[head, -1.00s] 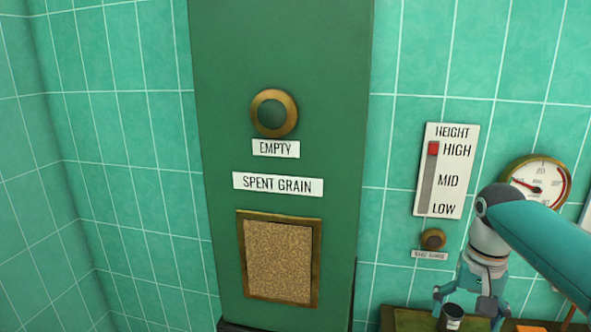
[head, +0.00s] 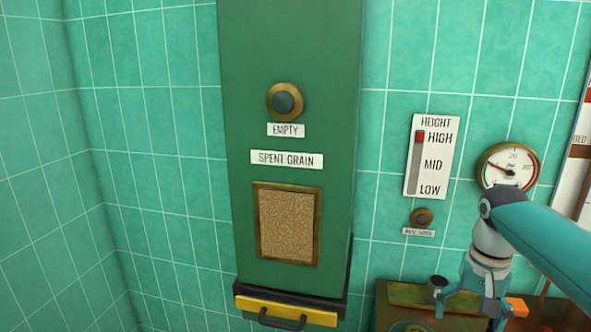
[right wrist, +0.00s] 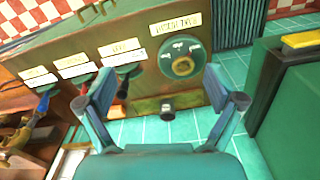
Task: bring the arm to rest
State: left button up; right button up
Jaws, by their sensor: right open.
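My right gripper (head: 470,306) hangs at the lower right of the head view, at the end of my teal arm, with its fingers pointing down. In the right wrist view the same gripper (right wrist: 160,88) has its two fingers spread wide, and nothing is held between them. A dark cylinder (head: 437,287) shows beside its left finger in the head view; I cannot tell how far apart they are. My left gripper is in neither view.
A green spent grain column (head: 290,220) with a round button (head: 285,101) and a yellow-fronted drawer (head: 285,310) stands mid-view. A gauge (head: 508,167) and height panel (head: 431,157) are on the tiled wall. The wrist view shows a labelled cabinet with a dial (right wrist: 181,62) and levers.

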jog(key=a+f+n+y, duration=0.1)
jog(key=a+f, duration=0.3)
jog(key=f, duration=0.5)
jog(key=s+a+f+n+y, duration=0.1)
jog(key=a+f, duration=0.3)
jog(key=f, duration=0.5)
jog(key=a+f+n+y, duration=0.1)
jog(key=a+f, duration=0.2)
jog(key=f, duration=0.6)
jog(key=s+a+f+y, duration=0.1)
jog(key=s+a+f, duration=0.3)
jog(key=s+f, duration=0.45)
jog(key=s+a+f, duration=0.4)
jog(key=s+f, duration=0.2)
jog(key=s, duration=0.5)
notch_tip(320, 180, down, 9)
jog(key=b, duration=1)
jog(key=shift+f+t, duration=0.2)
jog(key=shift+t, duration=0.1)
